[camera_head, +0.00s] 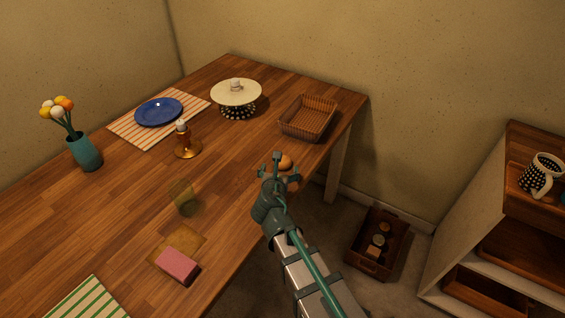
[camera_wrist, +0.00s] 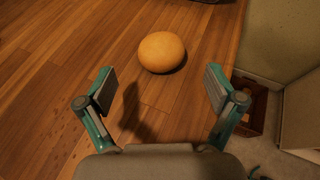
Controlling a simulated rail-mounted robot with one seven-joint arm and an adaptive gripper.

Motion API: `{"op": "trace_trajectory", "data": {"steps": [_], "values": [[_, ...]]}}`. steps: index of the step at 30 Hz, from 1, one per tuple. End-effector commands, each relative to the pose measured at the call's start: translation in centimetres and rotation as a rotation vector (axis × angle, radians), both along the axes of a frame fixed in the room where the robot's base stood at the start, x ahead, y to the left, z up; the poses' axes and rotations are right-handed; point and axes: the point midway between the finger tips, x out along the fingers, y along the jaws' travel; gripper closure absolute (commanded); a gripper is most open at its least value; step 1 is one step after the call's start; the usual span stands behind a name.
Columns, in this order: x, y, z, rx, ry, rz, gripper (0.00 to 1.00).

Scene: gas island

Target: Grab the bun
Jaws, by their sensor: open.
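The bun (camera_wrist: 161,52) is a round, golden-brown roll on the wooden table (camera_wrist: 60,60), near its right edge. In the head view the bun (camera_head: 285,161) shows just beyond my gripper, partly hidden by it. My gripper (camera_head: 281,170) reaches over the table's right edge. In the wrist view my gripper (camera_wrist: 159,90) is open, with its two fingers spread wide. The bun lies ahead of the fingertips, roughly centred between them and apart from both.
A wicker basket (camera_head: 308,118) stands beyond the bun. A pink sponge (camera_head: 177,265) lies at the front. A wooden crate (camera_head: 377,243) is on the floor right.

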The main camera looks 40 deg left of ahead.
Motion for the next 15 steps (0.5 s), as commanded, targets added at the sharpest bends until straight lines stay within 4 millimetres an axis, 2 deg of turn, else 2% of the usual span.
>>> {"op": "trace_trajectory", "data": {"steps": [12, 15], "values": [[3.8, 2.2, -1.9, 0.0, 0.0, -0.001, 0.08], [4.1, 2.2, -2.1, 0.0, 0.0, 0.0, 0.08]]}}
